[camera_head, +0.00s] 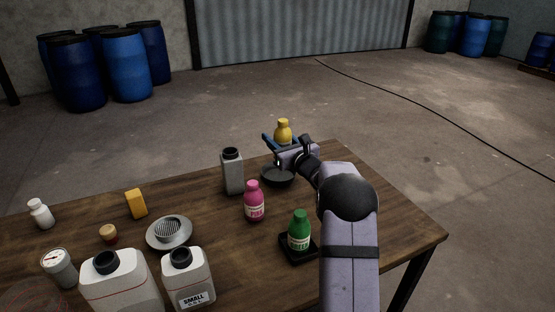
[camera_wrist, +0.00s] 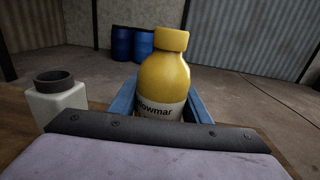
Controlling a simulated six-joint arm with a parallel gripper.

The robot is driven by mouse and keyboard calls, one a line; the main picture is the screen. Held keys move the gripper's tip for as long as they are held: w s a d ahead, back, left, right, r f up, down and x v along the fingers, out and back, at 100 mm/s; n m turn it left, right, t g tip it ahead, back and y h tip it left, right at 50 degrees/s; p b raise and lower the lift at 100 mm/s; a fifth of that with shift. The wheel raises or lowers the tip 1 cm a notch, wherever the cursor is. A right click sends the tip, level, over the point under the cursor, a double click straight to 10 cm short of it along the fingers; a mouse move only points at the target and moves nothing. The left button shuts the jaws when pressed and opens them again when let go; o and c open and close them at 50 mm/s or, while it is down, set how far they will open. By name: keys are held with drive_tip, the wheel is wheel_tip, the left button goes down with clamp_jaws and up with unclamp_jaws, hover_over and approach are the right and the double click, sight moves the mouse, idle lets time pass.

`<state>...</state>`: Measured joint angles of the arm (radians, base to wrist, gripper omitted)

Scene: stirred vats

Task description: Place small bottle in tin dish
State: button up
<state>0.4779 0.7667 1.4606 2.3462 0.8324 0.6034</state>
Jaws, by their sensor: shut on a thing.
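My gripper (camera_head: 282,143) is shut on a small yellow bottle (camera_head: 283,128) with a yellow cap and a pale label. In the wrist view the yellow bottle (camera_wrist: 165,78) stands upright between the blue fingers, and its label partly reads "owmar". The bottle's lower part is hidden by my gripper. A dark, shallow round dish (camera_head: 277,182) is on the table just below my gripper in the picture. A silver-grey round dish (camera_head: 156,239) with a ribbed inside stands further left. I cannot tell by material which dish is the tin one.
A grey bottle (camera_head: 232,173) stands close left of the dark dish. A pink bottle (camera_head: 254,203) stands in front. A green bottle (camera_head: 299,232) is on a black base (camera_head: 296,257). White jugs (camera_head: 188,283) crowd the front left. The table's right side (camera_head: 400,230) is clear.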

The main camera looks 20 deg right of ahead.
drive_tip(key=shift+f, duration=3.2)
drive_tip(key=shift+f+b, duration=0.6)
drive_tip(key=shift+b, duration=0.2)
drive_tip(key=o, duration=1.2)
drive_tip(key=shift+o, duration=0.2)
drive_tip(key=shift+r, duration=0.1)
drive_tip(key=shift+r+p, duration=0.8)
drive_tip(key=shift+p, duration=0.4)
drive_tip(key=s, duration=0.4)
drive_tip(key=s+b, duration=0.1)
drive_tip(key=s, duration=0.3)
drive_tip(key=s+d, duration=0.1)
drive_tip(key=s, duration=0.3)
drive_tip(key=shift+f+b, duration=0.3)
drive_tip(key=shift+b, duration=0.1)
